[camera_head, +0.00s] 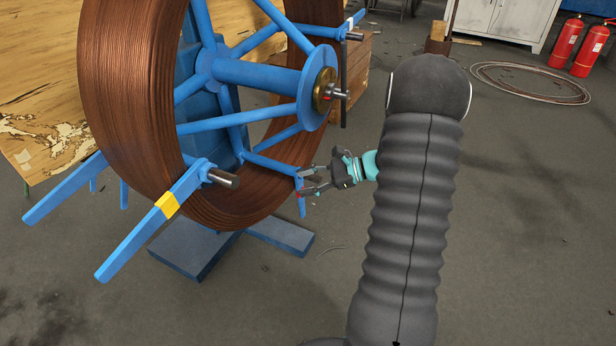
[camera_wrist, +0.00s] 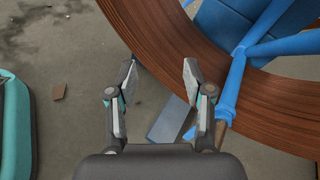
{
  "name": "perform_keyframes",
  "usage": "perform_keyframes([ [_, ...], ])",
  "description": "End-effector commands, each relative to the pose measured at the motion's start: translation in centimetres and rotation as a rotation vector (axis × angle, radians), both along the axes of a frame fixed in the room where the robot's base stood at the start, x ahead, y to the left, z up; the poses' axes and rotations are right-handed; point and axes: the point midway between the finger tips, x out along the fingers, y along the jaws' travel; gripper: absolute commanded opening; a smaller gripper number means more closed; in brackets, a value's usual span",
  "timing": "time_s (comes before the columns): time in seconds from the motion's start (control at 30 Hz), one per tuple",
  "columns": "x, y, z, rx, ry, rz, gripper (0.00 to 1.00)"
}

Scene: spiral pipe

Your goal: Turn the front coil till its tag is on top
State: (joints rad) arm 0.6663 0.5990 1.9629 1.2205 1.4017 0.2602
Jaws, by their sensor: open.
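The front coil (camera_head: 130,90) is a large ring of brown wire on a blue spoked reel (camera_head: 250,75), standing upright. A yellow band (camera_head: 167,205) is on the blue arm at its lower left. A small white mark (camera_head: 349,23) shows on the upper right arm; I cannot tell which is the tag. My gripper (camera_head: 304,182) is open at the reel's lower right, close to the end of a blue arm (camera_head: 301,207). In the wrist view, my open gripper (camera_wrist: 159,75) has nothing between its fingers; the blue arm (camera_wrist: 232,88) is right of the right finger. Contact is unclear.
A blue base (camera_head: 195,253) stands on the floor under the coil. Metal pins (camera_head: 223,178) stick out from the reel arms. A wooden board (camera_head: 35,60) is at left. Fire extinguishers (camera_head: 567,42) and a loose wire coil (camera_head: 530,83) are at far right.

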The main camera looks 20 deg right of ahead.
Motion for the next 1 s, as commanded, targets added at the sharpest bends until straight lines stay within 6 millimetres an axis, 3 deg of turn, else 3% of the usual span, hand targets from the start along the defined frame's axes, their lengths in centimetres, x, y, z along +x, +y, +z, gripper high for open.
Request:
perform_keyframes([
  [0.5,2.2,-7.4,-5.3,0.246,0.04,-0.25,0.52],
  [1.0,2.3,-13.9,-10.4,0.441,0.046,-0.463,0.52],
])
